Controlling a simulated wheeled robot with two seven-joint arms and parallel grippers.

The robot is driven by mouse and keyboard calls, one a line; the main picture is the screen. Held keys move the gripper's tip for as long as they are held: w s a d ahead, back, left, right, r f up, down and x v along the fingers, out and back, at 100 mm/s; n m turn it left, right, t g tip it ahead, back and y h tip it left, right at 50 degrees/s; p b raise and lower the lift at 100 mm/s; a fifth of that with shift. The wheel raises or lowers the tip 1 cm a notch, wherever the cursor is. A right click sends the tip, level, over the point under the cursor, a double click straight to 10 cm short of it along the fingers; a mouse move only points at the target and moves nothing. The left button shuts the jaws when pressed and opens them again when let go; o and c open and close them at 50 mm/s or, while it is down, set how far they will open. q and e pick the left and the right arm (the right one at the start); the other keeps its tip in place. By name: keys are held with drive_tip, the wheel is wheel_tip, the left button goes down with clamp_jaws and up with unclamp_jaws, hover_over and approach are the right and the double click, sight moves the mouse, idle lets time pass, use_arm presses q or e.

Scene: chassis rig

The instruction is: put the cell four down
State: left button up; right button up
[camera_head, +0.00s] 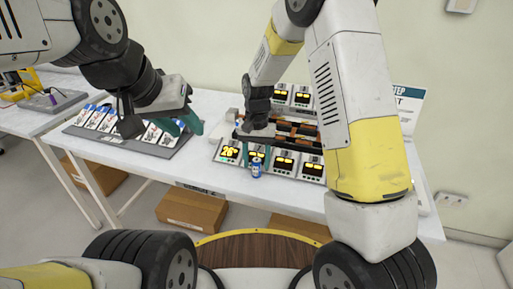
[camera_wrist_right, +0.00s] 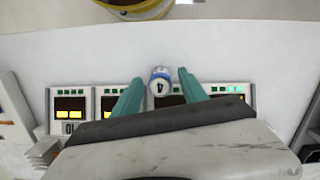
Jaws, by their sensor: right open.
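The cell four (camera_head: 256,167) is a small blue and white cylinder with a pale top, upright in front of the lower row of charger units. In the right wrist view the cell (camera_wrist_right: 160,82) shows a "4" and lies between the tips of my two teal fingers. My right gripper (camera_wrist_right: 161,88) is open, with a finger on each side of it and no clear grip. Whether the cell touches the table is not clear. My left gripper (camera_head: 184,124) is empty, its teal fingers apart, beside the dark tray at the left.
Charger units with yellow displays (camera_head: 284,164) stand in rows behind the cell, around a dark rack (camera_head: 290,128). A dark tray (camera_head: 110,141) with several white and blue packs lies at the left. The white table's (camera_head: 207,182) front strip is mostly clear.

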drive_tip(key=s+d+r+t+y, duration=0.1)
drive_tip(key=d+r, duration=0.1)
drive_tip(key=r, duration=0.8)
drive_tip(key=s+d+r+t, duration=0.1)
drive_tip(key=d+r, duration=0.2)
drive_tip(key=r, duration=0.6)
drive_tip(key=s+d+r+n+t, duration=0.1)
drive_tip(key=s+d+r+t, duration=0.1)
drive_tip(key=s, duration=0.7)
drive_tip(key=s+d+r+n+t+y, duration=0.1)
drive_tip(key=s+d+r+t, duration=0.2)
drive_tip(key=s+d, duration=0.4)
drive_tip(key=shift+s+r+t, duration=0.3)
drive_tip(key=shift+s+r, duration=0.4)
drive_tip(key=shift+s, duration=0.15)
drive_tip(key=shift+d, duration=0.1)
